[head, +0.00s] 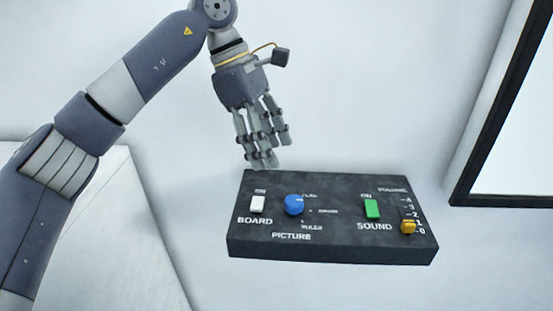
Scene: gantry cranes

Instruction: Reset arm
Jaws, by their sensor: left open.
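My left arm comes in from the left and bends down at the top middle. My left gripper (262,150) points downward with open fingers and holds nothing. It is over the back left edge of a dark control box (335,245); I cannot tell whether the fingertips touch it. My right gripper is out of view.
The box bears a white BOARD switch (258,204), a blue PICTURE knob (294,205), a green SOUND switch (372,209) and a yellow VOLUME slider (408,227) near 0. A black-framed panel (520,110) stands at the right. The wall around is bare.

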